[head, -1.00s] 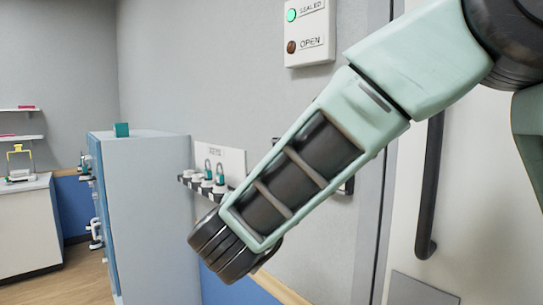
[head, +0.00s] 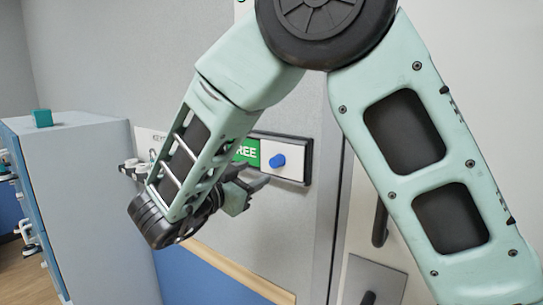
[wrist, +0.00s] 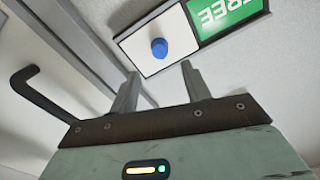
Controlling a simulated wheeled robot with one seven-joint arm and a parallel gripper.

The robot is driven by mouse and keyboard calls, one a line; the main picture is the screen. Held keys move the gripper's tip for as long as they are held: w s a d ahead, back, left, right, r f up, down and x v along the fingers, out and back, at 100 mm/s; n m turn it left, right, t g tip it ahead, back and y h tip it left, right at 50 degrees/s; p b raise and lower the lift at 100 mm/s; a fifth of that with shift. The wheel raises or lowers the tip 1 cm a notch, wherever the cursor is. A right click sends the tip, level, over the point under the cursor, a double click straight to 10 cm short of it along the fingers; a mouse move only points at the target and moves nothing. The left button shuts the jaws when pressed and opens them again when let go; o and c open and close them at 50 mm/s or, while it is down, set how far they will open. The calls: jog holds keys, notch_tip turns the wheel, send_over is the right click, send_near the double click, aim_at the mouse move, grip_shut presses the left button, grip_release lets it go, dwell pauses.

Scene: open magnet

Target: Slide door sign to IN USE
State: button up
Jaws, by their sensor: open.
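The door sign (head: 306,158) is a dark-framed slider on the grey wall beside the door. Its white slide plate (head: 291,163) covers the right part and carries a blue knob (head: 277,160). The green FREE panel (head: 247,152) shows on the left, partly hidden by my arm. In the wrist view the sign appears upside down, with the blue knob (wrist: 159,48) and the green FREE panel (wrist: 222,16). My gripper (head: 259,178) is open and empty, just below and left of the knob. Its two fingers (wrist: 158,80) point towards the knob without visibly touching it.
A grey cabinet (head: 87,190) with a teal cube (head: 42,118) on top stands to the left. A key rack (head: 133,166) is on the wall behind my arm. The door with a dark handle (head: 380,225) is to the right. A wooden rail (head: 235,268) runs below.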

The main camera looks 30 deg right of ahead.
aim_at(274, 164)
jog(key=p+x, duration=0.2)
jog(key=x, duration=0.5)
jog(key=shift+d+r+p, duration=0.1)
jog(key=shift+d+p, duration=0.2)
jog(key=shift+p, duration=0.1)
jog(key=shift+w+d, duration=0.3)
jog(key=shift+d, duration=0.25)
